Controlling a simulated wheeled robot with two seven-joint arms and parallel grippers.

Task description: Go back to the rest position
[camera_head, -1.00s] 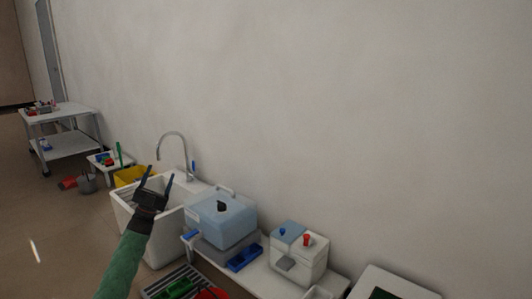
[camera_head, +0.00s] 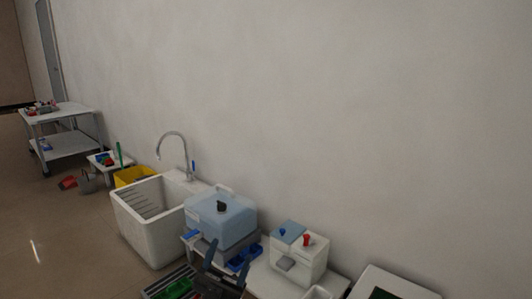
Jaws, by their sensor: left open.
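My left gripper (camera_head: 227,258) is at the bottom of the head view, with its two dark fingers pointing up and spread apart. Nothing shows between them. It is in front of the light blue box-shaped machine (camera_head: 222,218) and hides part of its base and of the bench there. My right gripper is not in view.
A white sink (camera_head: 150,238) with a curved tap (camera_head: 184,150) stands left of the blue machine. A white dispenser (camera_head: 299,266) with red and blue knobs stands right of it. Blue trays (camera_head: 246,258) lie between. A white cart (camera_head: 62,112) stands far left; open floor lies left.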

